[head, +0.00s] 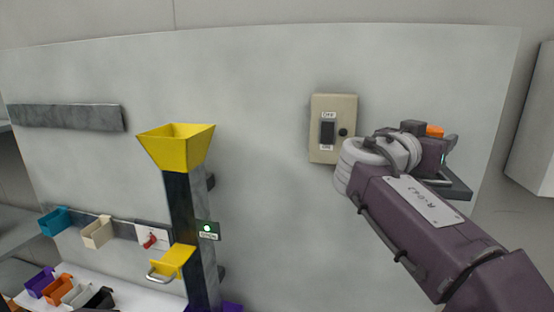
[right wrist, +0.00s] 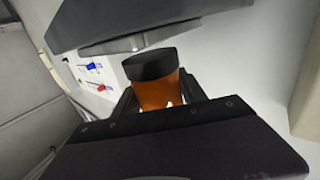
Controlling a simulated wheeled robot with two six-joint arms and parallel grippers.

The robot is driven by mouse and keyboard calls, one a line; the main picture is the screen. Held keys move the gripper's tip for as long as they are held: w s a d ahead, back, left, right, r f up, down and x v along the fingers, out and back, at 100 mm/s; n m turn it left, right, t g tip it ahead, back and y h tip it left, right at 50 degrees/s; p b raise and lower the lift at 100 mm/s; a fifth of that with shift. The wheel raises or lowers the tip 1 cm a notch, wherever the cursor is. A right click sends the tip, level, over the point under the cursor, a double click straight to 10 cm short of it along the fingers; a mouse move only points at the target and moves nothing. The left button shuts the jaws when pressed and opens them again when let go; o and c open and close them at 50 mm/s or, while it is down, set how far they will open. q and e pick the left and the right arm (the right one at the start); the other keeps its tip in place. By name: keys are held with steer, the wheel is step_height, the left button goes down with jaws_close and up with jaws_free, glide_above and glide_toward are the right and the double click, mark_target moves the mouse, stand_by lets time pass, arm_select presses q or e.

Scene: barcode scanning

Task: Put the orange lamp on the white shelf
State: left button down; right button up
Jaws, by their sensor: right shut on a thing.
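My right gripper (head: 440,152) is shut on the orange lamp (head: 434,131), in front of the grey panel and right of the switch box. Only a small orange part of the lamp shows in the head view, behind my wrist. In the right wrist view the lamp (right wrist: 158,94) is an orange body with a black cap, held between the dark fingers (right wrist: 158,103). A white ledge (head: 150,300) shows at the lower left of the head view; I cannot tell whether it is the white shelf. My left gripper is not in view.
A beige switch box (head: 322,150) is on the panel (head: 270,75). A yellow funnel (head: 177,153) tops a dark post. Small bins, including a teal one (head: 55,220), line the left. A pale block (head: 535,130) stands at the right edge.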

step_height(320, 180, down, 2)
steer(key=shift+d, duration=0.1)
steer(key=shift+s+f, duration=0.25)
steer(key=shift+s+a+r, duration=0.1)
steer(key=shift+s+a, duration=0.1)
steer(key=shift+a, duration=0.15)
steer(key=shift+r, duration=0.15)
